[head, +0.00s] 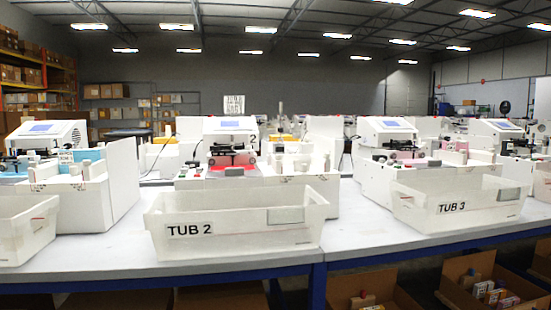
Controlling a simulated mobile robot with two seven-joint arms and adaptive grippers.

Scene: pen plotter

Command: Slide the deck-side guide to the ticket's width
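A white plotter marked 2 (230,126) stands on the table in the middle of the head view, with a small blue screen on top. A red patch (233,171) shows on its deck, below the dark pen carriage. White upright blocks stand on the deck at the right. I cannot tell which part is the deck-side guide, and no ticket can be made out at this size. Neither of my grippers is in view.
A white tub labelled TUB 2 (245,240) stands in front of that plotter, near the table's front edge. Similar plotters stand at left (50,130) and right (385,128). Open cardboard boxes (365,300) sit below the table.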

